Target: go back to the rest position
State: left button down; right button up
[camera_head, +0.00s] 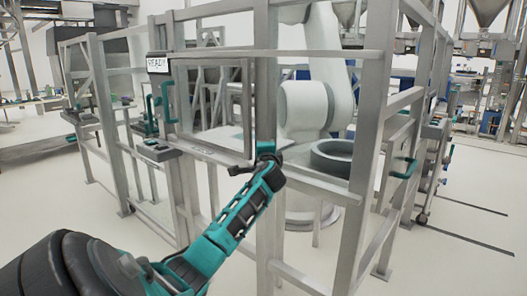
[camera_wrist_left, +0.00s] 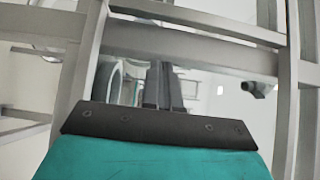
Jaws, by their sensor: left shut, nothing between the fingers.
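My left arm reaches from the lower left of the head view up to the grey metal frame. My left gripper (camera_head: 266,158) is at its tip, in front of a frame post. In the left wrist view, the two dark fingers (camera_wrist_left: 165,85) are together and hold nothing. I cannot tell from these views how close the fingertips are to the post. My right gripper shows in neither view.
A grey metal cage (camera_head: 369,130) stands ahead, with a framed window (camera_head: 212,150) and a teal handle (camera_head: 167,100). Inside are a white robot arm (camera_head: 305,105) and a dark round ring (camera_head: 333,157). Pale floor (camera_head: 440,265) is open at right.

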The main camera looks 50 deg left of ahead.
pick_arm(q)
jog(key=shift+v, duration=0.85)
jog(key=shift+d, duration=0.1)
jog(key=s+d+f+m+t+h, duration=0.25)
jog(key=d+f+h, duration=0.75)
jog(key=d+f, duration=1.4)
jog(key=s+d+f+n+h, duration=0.3)
jog(key=s+d+f, duration=0.2)
jog(key=s+d, duration=0.4)
jog(key=s+d+f+n+g+h, duration=0.1)
jog(key=s+d+f+n+h, duration=0.2)
jog(key=s+d, duration=0.6)
jog(key=d+f+h, duration=0.1)
jog(key=d+f, duration=0.1)
jog(key=d, duration=0.2)
jog(key=shift+d, duration=0.35)
jog(key=shift+f, duration=0.1)
